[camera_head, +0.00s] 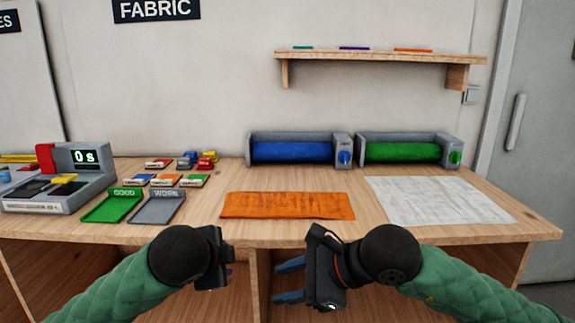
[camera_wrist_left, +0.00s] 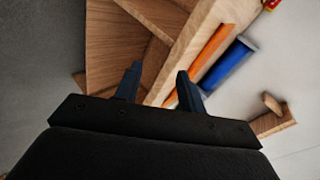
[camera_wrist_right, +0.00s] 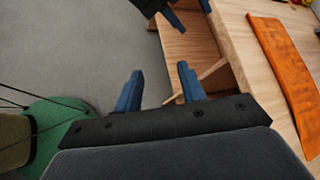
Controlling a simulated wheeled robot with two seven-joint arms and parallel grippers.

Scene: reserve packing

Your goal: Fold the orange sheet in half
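The orange sheet (camera_head: 288,205) lies on the table as a wide, shallow strip near the front edge, with a slightly uneven, creased surface. It also shows in the right wrist view (camera_wrist_right: 283,75) and as a thin strip in the left wrist view (camera_wrist_left: 205,60). My right gripper (camera_head: 290,281) is open and empty, in front of and below the table edge. Its two blue fingers stand apart in the right wrist view (camera_wrist_right: 158,85). My left gripper (camera_wrist_left: 157,85) is open and empty in the left wrist view. In the head view its fingers are hidden.
A white sheet (camera_head: 440,200) lies to the right of the orange one. Blue (camera_head: 290,152) and green (camera_head: 402,152) rolls stand behind. Green (camera_head: 111,206) and grey (camera_head: 157,207) trays and a timer (camera_head: 70,178) are at left. A shelf (camera_head: 380,56) hangs above.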

